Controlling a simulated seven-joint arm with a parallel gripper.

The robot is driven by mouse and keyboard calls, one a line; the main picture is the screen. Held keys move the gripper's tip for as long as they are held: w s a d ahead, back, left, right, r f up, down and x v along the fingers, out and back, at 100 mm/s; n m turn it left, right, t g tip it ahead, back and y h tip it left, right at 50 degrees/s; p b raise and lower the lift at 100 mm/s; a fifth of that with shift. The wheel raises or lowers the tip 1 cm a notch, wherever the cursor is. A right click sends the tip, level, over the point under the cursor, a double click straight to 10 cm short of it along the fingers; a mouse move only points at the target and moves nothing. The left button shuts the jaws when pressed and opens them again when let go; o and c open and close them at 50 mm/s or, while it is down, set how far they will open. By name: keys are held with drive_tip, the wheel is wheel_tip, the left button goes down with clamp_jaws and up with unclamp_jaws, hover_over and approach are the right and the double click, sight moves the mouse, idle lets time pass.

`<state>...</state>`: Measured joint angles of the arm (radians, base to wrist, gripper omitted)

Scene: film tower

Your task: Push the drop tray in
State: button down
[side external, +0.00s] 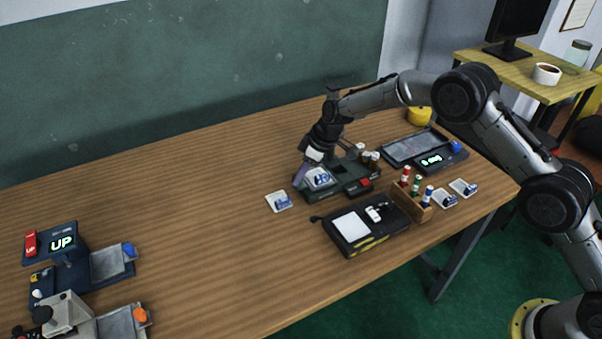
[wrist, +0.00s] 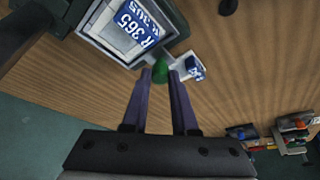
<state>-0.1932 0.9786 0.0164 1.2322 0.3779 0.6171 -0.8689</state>
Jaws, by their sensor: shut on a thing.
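The drop tray (side external: 308,187) is a grey tray at the left end of a dark green machine (side external: 345,188). A white card with blue "R 365" print (side external: 320,177) lies in it. In the wrist view the tray (wrist: 88,22) is at the top, with the card (wrist: 138,24) inside. A green knob (wrist: 160,68) stands at the tray's near edge. My gripper (wrist: 160,77) is shut on this knob, one finger on each side. In the side view my gripper (side external: 299,179) reaches down at the tray's left end and hides the knob.
A loose blue-and-white card (side external: 278,201) lies on the table left of the tray. Two stations (side external: 75,265) sit far left. The table's middle is clear.

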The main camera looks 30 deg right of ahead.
idle(0.8)
drive_tip(key=d, duration=0.4)
drive_tip(key=c, duration=0.7)
unclamp_jaws()
drive_tip(key=v, duration=1.4)
drive_tip(key=shift+a, duration=0.1)
